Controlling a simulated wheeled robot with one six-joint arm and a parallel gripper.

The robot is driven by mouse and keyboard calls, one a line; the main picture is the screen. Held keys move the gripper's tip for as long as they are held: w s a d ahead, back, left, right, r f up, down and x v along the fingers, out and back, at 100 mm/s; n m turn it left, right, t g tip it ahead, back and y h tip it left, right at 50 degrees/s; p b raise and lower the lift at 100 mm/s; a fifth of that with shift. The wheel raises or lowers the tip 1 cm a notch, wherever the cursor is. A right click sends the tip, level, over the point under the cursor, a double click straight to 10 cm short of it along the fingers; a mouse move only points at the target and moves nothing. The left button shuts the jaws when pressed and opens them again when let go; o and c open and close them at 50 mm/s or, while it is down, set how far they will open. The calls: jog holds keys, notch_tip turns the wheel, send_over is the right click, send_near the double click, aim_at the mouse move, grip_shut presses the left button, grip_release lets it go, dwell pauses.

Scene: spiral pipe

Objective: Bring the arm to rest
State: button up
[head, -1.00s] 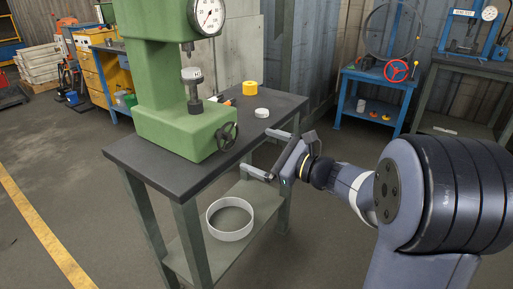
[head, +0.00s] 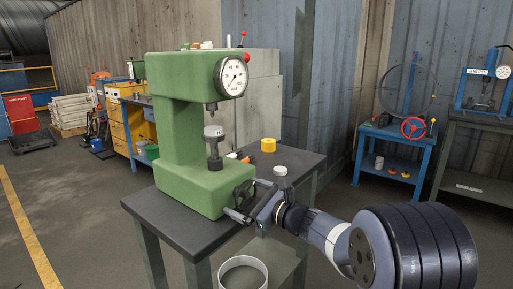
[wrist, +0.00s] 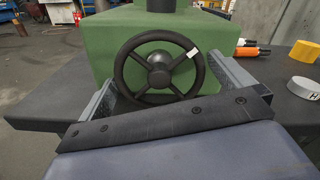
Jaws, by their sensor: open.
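My gripper (head: 247,198) is open and empty. It is at the front right edge of the dark table (head: 165,216), close to the black handwheel (head: 244,192) on the green press (head: 188,140). In the wrist view, the handwheel (wrist: 159,68) shows between my two spread fingers, with the green press body right behind it. The fingers are not closed on the wheel; I cannot tell whether either one touches it. My arm reaches in from the lower right in the head view.
A yellow roll (head: 268,145) and a white disc (head: 280,170) lie on the table right of the press. A blue stand (head: 390,150) is at the right back. Open floor (head: 70,210) lies to the left.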

jog(key=shift+d+r+m+p, duration=0.15)
jog(key=shift+r+m+p, duration=0.15)
jog(key=shift+r, duration=0.05)
jog(key=shift+f+m+p, duration=0.15)
jog(key=shift+m+p, duration=0.15)
jog(key=shift+p, duration=0.05)
jog(key=shift+s+f, duration=0.1)
jog(key=shift+f+b, duration=0.1)
jog(key=shift+b, duration=0.4)
